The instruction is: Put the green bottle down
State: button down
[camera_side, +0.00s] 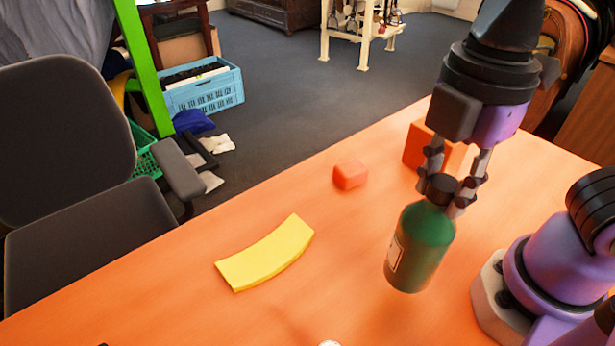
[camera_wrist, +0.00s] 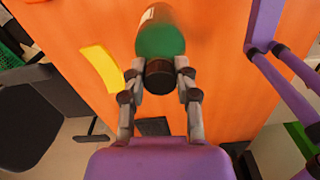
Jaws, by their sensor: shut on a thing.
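The green bottle (camera_side: 421,246) has a black cap and a pale label on its left side. My gripper (camera_side: 451,190) is shut on the bottle at its black cap, from above. The bottle hangs nearly upright in the side view; whether its base touches the orange table (camera_side: 330,290) I cannot tell for sure. In the wrist view the green bottle (camera_wrist: 160,38) points away from my gripper (camera_wrist: 160,72), with the fingers on both sides of the cap.
A yellow curved piece (camera_side: 265,252) lies on the table left of the bottle. A small red-orange block (camera_side: 350,174) and a larger orange block (camera_side: 428,148) stand farther back. The table's front middle is mostly clear. A dark chair (camera_side: 80,190) stands beyond the left edge.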

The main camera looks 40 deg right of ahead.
aim_at(433, 212)
jog(key=shift+f, duration=2.3)
jog(key=c, duration=0.6)
grip_release()
